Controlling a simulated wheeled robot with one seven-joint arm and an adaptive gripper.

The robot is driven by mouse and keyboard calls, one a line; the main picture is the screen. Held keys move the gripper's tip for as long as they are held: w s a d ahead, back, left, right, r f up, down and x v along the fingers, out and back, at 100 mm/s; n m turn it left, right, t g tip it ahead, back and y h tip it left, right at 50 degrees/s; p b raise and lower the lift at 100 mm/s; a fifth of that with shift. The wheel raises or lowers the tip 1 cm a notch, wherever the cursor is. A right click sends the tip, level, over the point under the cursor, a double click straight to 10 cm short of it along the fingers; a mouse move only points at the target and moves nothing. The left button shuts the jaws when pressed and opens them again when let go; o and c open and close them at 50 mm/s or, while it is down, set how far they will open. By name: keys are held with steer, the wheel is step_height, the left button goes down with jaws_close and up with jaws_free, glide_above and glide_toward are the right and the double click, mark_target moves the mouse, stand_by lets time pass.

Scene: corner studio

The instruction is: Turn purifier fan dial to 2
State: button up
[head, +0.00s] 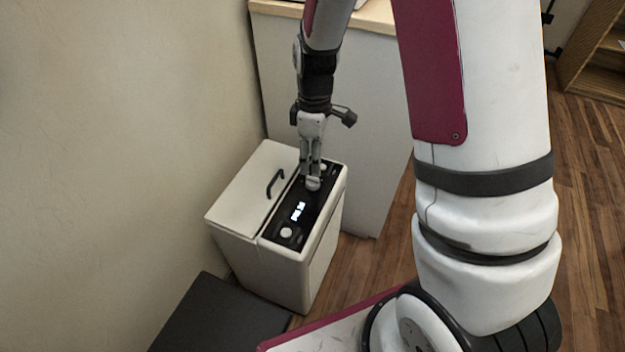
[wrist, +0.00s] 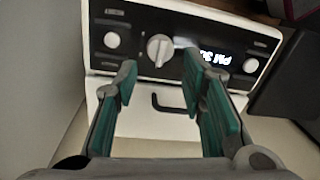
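The purifier (head: 285,277) is a white box with a black control panel (head: 312,207) on top, beside the wall. The panel has a large pale middle dial (wrist: 159,49), a smaller knob on each side and a lit display (wrist: 217,57) starting with "PM". I cannot tell which knob is the fan dial; the labels are too small to read. My gripper (head: 311,172) points down at the middle dial (head: 313,184). In the wrist view, the gripper (wrist: 158,72) is open, with the dial just beyond and between its fingertips. Contact cannot be made out.
A black handle (head: 275,184) stands up from the purifier's white lid. A white cabinet (head: 380,120) with a wooden top is close behind the purifier. A dark box-like surface (head: 215,320) lies in front. Wooden floor (head: 590,220) is clear at the right.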

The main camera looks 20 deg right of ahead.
mark_target(313, 181)
steer(key=f+b, duration=0.1)
steer(key=f, duration=0.2)
steer(key=f+b, duration=0.1)
steer(key=f, duration=0.2)
steer(key=shift+s+a, duration=0.1)
steer(key=shift+s, duration=0.1)
steer(key=c, duration=0.9)
steer(key=shift+o, duration=0.2)
steer(key=shift+m, duration=0.3)
steer(key=m+p, duration=0.2)
steer(key=m, duration=0.3)
steer(key=shift+r, duration=0.1)
steer(key=m+p, duration=0.1)
steer(key=m, duration=0.5)
steer(key=shift+t, duration=0.3)
